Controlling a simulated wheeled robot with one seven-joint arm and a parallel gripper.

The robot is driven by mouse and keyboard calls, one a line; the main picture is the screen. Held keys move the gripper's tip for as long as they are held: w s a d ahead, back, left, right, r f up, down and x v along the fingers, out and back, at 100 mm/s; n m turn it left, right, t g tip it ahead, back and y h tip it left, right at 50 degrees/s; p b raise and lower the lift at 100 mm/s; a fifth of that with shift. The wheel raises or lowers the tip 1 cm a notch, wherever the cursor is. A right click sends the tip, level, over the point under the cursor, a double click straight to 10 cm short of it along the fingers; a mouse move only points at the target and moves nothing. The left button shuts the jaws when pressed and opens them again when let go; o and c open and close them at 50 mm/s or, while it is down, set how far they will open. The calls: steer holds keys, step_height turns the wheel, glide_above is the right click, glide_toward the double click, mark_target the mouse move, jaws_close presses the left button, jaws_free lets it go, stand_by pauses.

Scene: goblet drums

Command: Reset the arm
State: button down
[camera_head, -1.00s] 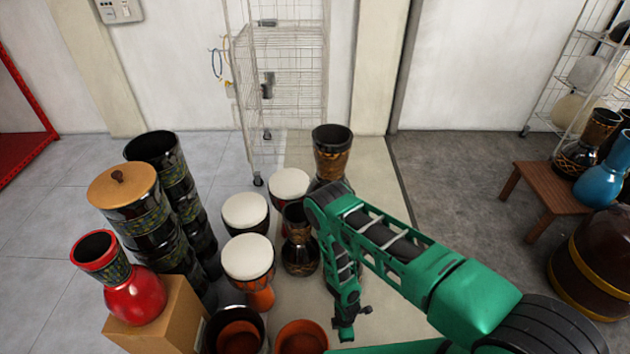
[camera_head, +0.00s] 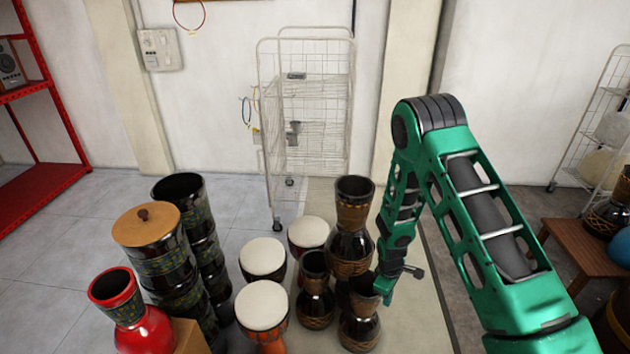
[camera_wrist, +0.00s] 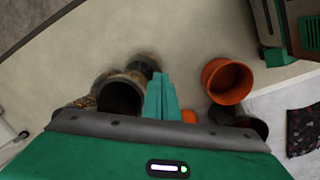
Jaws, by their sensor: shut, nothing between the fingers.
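My green arm shows on the right of the head view, its elbow raised and its forearm hanging down. A dark drum's open mouth (camera_wrist: 120,97) lies just left of the fingers there.
White-topped drums (camera_head: 262,305) and a tall dark drum (camera_head: 350,245) stand close together left of my arm. A red goblet drum (camera_head: 130,310) is at the lower left. A wire cart (camera_head: 305,110) stands behind. An orange pot (camera_wrist: 228,82) shows in the wrist view.

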steer(key=s+d+r+m, duration=0.25)
steer(key=d+r, duration=0.25)
steer(key=r, duration=0.5)
steer(key=s+d+r+m, duration=0.2)
steer(key=d+r+m, duration=0.15)
steer(key=r, duration=0.55)
steer(key=s+d+r+m, duration=0.25)
steer(key=d+r, duration=0.25)
steer(key=r, duration=0.5)
steer(key=s+d+r+m, duration=0.1)
steer(key=s+r+m, duration=0.2)
steer(key=s, duration=0.6)
steer(key=s+d+r+m+y, duration=0.1)
steer(key=s+r+m, duration=0.1)
steer(key=s+r, duration=0.5)
steer(key=s+d+r+m, duration=0.1)
steer(key=s+r+m, duration=0.2)
steer(key=s, duration=0.7)
step_height(320, 180, up, 2)
steer(key=shift+s+d+r+m, duration=0.1)
steer(key=shift+s+d+m, duration=0.15)
steer(key=shift+s+m, duration=0.1)
